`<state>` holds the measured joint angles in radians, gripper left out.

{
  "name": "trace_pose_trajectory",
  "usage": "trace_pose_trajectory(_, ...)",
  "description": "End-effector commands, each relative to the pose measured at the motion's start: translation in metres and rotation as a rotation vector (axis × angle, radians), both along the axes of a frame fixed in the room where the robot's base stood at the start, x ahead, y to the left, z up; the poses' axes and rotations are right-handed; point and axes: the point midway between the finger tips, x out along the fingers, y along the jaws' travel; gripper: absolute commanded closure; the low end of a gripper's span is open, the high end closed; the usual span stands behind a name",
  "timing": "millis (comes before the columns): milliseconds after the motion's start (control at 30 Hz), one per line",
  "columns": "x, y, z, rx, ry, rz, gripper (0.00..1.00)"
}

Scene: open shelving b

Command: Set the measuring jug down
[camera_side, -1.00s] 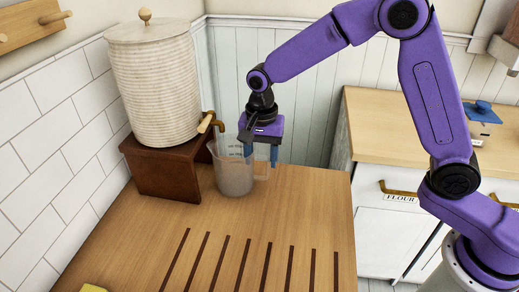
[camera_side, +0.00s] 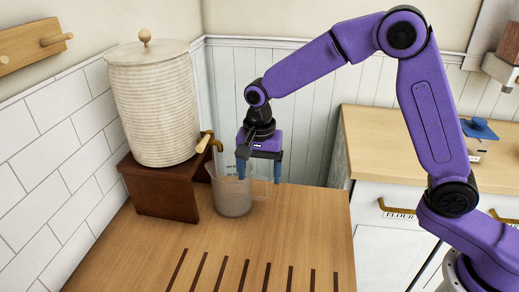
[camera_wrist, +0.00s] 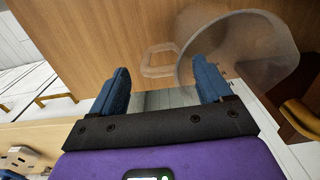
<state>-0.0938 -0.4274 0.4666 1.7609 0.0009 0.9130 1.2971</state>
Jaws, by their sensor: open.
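The measuring jug (camera_side: 233,198) is clear and stands upright on the wooden counter, in front of the dispenser's tap. Its handle is on the right side. My gripper (camera_side: 259,175) is open, its blue fingers pointing down near the top of the handle. In the wrist view, the jug (camera_wrist: 245,50) is at upper right and its handle loop (camera_wrist: 158,60) shows beyond and between the fingertips of my gripper (camera_wrist: 162,85). Nothing shows gripped between the fingers. The exact height of the fingertips over the handle is hard to tell.
A ribbed cream dispenser (camera_side: 152,105) sits on a dark wooden stand (camera_side: 165,192), its tap (camera_side: 207,143) close above the jug. Dark grooves (camera_side: 245,270) run along the clear front of the counter (camera_side: 300,220). A separate drawer counter (camera_side: 390,140) stands to the right.

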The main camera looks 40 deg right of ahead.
Motion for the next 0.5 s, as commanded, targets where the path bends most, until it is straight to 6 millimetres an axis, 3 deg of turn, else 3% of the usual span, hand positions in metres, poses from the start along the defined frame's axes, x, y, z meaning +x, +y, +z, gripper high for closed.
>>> trace_pose_trajectory(300,0.001,0.000,0.064,0.002,-0.005,0.000,0.22)
trace_pose_trajectory(500,0.000,0.000,0.094,0.001,-0.002,0.000,0.22)
